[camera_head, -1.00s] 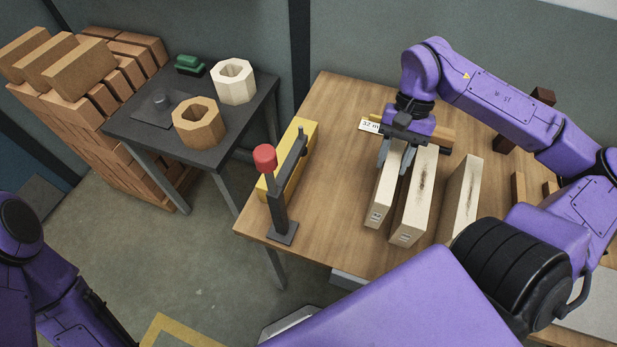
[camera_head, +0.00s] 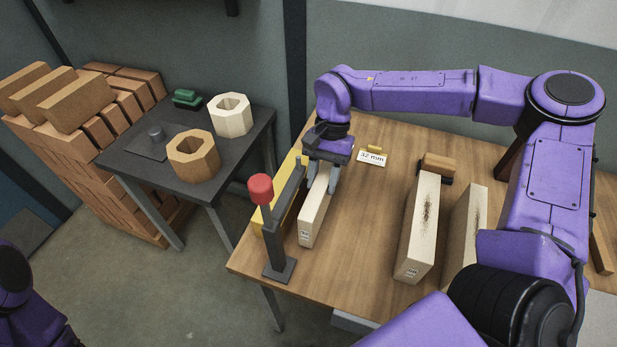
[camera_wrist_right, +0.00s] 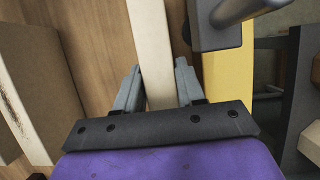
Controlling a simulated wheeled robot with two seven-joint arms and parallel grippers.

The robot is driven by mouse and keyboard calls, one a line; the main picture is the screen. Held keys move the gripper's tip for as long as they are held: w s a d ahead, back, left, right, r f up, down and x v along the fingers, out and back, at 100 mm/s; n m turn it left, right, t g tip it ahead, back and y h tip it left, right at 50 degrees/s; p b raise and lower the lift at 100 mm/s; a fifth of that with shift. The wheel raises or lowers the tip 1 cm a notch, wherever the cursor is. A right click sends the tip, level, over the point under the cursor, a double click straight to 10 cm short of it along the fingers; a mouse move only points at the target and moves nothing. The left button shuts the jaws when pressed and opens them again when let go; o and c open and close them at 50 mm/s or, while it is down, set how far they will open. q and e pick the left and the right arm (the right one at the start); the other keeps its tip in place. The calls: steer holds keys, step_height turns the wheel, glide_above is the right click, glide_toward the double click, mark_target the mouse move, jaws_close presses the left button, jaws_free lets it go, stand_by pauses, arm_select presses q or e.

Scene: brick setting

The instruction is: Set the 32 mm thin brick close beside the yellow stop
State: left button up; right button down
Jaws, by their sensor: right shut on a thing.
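The thin pale brick (camera_head: 313,217) stands on edge on the wooden table, its long side running along the yellow stop (camera_head: 256,222). My right gripper (camera_head: 322,178) is shut on its far part from above. In the right wrist view the brick (camera_wrist_right: 152,45) sits between my right gripper's fingers (camera_wrist_right: 157,88). There the yellow stop (camera_wrist_right: 229,90) runs alongside, with a narrow strip of wood between them. Whether the brick's underside touches the table is hard to tell. A card reading "32 mm" (camera_head: 372,158) stands right of the gripper. My left gripper is out of view.
A dark clamp with a red knob (camera_head: 260,189) stands at the stop, close left of the brick. Two thicker pale bricks (camera_head: 418,230) (camera_head: 462,225) stand to the right, with clear table between. A dark side table (camera_head: 215,180) holds two hollow blocks.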

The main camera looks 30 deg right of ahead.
steer(key=shift+w+a+f+p, duration=0.2)
steer(key=shift+w+a+f, duration=0.15)
steer(key=shift+w+a, duration=0.25)
steer(key=shift+w+a+f+p, duration=0.2)
steer(key=shift+w+a+f, duration=0.15)
steer(key=shift+w+a, duration=0.2)
steer(key=shift+f, duration=0.1)
steer(key=c, duration=0.7)
jaws_free()
steer(key=shift+w+f, duration=0.1)
steer(key=v, duration=1.2)
steer(key=shift+r+b, duration=0.2)
steer(key=shift+b, duration=0.1)
